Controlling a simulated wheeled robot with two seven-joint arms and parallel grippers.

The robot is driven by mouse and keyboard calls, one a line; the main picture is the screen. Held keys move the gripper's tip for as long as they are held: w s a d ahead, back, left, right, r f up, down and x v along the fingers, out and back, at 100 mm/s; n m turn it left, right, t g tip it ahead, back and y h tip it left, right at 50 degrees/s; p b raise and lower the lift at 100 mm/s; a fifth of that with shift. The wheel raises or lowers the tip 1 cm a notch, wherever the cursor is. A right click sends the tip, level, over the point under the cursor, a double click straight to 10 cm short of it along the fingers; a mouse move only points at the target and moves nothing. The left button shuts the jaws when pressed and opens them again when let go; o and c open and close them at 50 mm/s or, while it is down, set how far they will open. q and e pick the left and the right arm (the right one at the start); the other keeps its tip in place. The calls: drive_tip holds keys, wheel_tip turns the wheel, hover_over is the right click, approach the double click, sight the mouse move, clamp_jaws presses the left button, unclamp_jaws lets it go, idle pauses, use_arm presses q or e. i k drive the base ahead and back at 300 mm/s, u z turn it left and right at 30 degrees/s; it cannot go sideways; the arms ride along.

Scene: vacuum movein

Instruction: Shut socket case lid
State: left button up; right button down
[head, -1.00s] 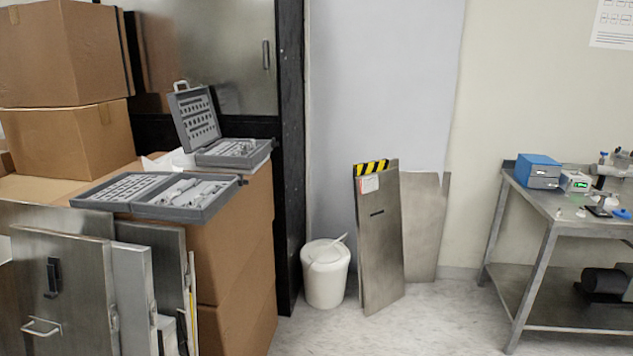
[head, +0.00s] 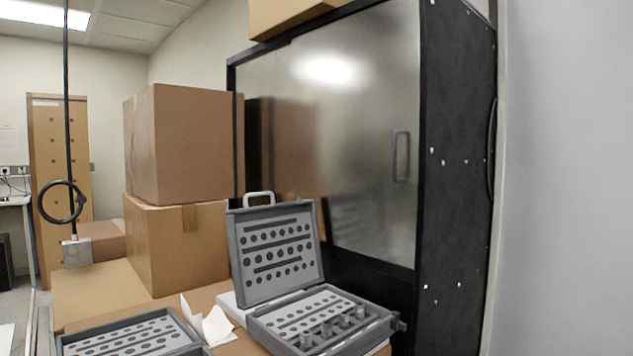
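The grey socket case (head: 322,322) lies on the cardboard boxes at the lower middle of the head view. Its lid (head: 276,254) stands open, tilted up at the back, with a pale handle (head: 258,197) on its top edge. The base holds a foam insert with holes and several metal sockets standing in it. A second grey case (head: 130,338) lies open at the bottom left, partly cut off by the picture's lower edge. Neither of my grippers shows in the head view.
Stacked cardboard boxes (head: 182,145) stand left of the case. A metal cabinet (head: 355,130) with a black frame rises right behind it. A crumpled white paper (head: 207,322) lies between the two cases. A ring and grey block (head: 77,252) hang on a dark cord at left.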

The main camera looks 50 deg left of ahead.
sight(275, 252)
drive_tip(key=i, duration=1.6)
drive_tip(key=u, duration=2.5)
